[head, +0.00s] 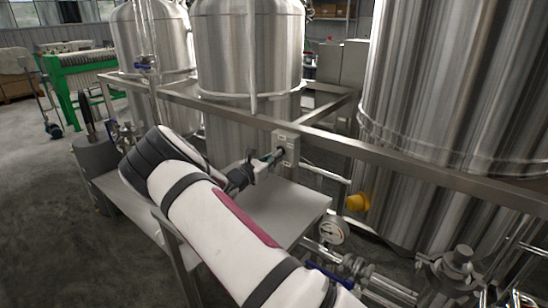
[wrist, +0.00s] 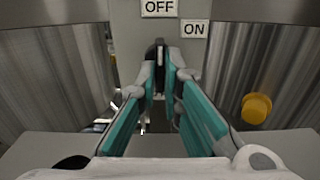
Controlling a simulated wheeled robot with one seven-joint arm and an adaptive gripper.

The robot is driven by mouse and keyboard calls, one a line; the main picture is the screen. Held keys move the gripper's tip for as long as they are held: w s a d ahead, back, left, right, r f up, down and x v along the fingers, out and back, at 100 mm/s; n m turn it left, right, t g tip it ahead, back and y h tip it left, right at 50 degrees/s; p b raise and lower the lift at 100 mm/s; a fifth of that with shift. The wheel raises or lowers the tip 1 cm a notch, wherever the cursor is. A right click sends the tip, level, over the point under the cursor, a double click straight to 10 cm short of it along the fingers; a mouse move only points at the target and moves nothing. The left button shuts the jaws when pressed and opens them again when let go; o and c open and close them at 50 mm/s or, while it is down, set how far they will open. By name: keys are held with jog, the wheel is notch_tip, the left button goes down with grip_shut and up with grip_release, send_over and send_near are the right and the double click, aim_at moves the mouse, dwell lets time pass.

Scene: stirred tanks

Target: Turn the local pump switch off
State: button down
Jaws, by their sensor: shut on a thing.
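The local pump switch is on a grey box (head: 286,146) fixed to the metal frame, right of my arm in the head view. The wrist view shows the box face (wrist: 125,22) with an OFF label (wrist: 160,7) at the top and an ON label (wrist: 195,29) lower to the right. The dark switch knob (wrist: 156,46) sits between my fingertips and looks about upright, below OFF. My gripper (wrist: 160,72), with teal finger pads, is shut on the knob; the fingers hide its lower part. My gripper also shows at the box in the head view (head: 275,156).
Steel tanks (head: 250,45) stand behind the frame, with a large tank (head: 455,90) at the right. A grey table surface (head: 290,205) lies below the box. A yellow cap (head: 357,202), a gauge (head: 333,230) and pipes with valves are at lower right. Open floor lies at left.

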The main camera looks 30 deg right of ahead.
jog(key=shift+f, duration=0.1)
dwell(0.3)
jog(key=c, duration=1.7)
grip_release()
jog(key=shift+a, duration=0.15)
jog(key=v, duration=1.1)
jog(key=shift+s+a, duration=0.15)
jog(key=shift+a, duration=0.25)
